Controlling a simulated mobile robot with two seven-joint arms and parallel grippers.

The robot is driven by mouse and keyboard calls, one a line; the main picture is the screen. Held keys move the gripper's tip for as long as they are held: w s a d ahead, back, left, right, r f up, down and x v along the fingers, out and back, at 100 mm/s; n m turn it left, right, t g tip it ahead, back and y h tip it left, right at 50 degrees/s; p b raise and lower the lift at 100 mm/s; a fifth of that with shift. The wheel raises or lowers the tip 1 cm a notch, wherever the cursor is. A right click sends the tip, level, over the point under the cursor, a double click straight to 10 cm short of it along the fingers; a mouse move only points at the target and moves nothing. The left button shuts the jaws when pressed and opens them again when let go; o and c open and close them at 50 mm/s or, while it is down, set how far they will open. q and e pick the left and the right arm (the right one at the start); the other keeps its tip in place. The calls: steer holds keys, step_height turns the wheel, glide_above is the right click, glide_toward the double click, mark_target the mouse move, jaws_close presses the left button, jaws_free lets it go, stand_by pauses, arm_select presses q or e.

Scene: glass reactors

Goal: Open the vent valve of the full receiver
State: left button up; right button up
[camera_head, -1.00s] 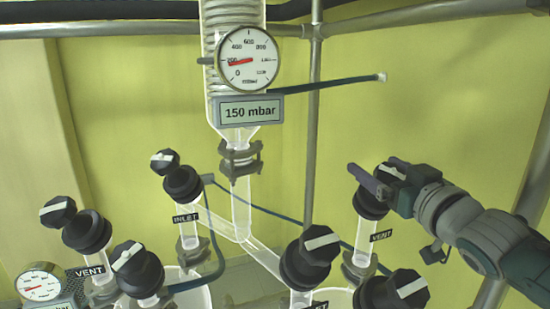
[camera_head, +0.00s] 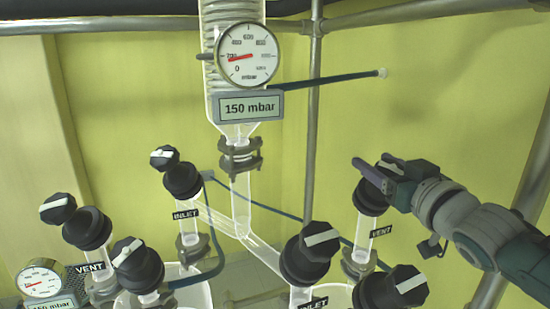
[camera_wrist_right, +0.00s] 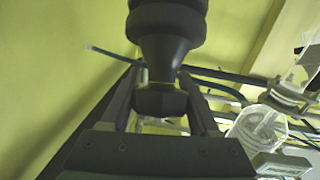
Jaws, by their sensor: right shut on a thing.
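The right vent valve (camera_head: 371,200) has a black knob and stands on a glass neck labelled VENT at the right in the head view. My right gripper (camera_head: 380,174) is shut on its knob, with the fingers on either side and partly hiding it. In the right wrist view the black knob (camera_wrist_right: 160,101) sits between the two fingers of my right gripper (camera_wrist_right: 165,108). The vessel below this valve is mostly out of the head view, so its fill cannot be told. My left gripper is not in view.
Another vent valve (camera_head: 86,228) stands at the left. Inlet valves (camera_head: 182,181) (camera_head: 306,254) and more black knobs crowd the middle and front. A gauge (camera_head: 247,55) above a 150 mbar display hangs at the top centre. Metal poles (camera_head: 313,120) and blue hoses run behind.

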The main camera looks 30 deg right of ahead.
steer(key=shift+c, duration=1)
steer(key=n+y, duration=0.3)
steer(key=shift+a, duration=0.2)
steer(key=shift+a+f+n+y+b, duration=0.1)
steer(key=shift+a+n+y+b, duration=0.15)
steer(key=shift+n+y, duration=0.65)
steer(key=shift+a+n+y+b, duration=0.15)
steer(key=shift+n+y+b, duration=0.1)
steer(key=shift+n+y, duration=0.6)
steer(key=o, duration=1.4)
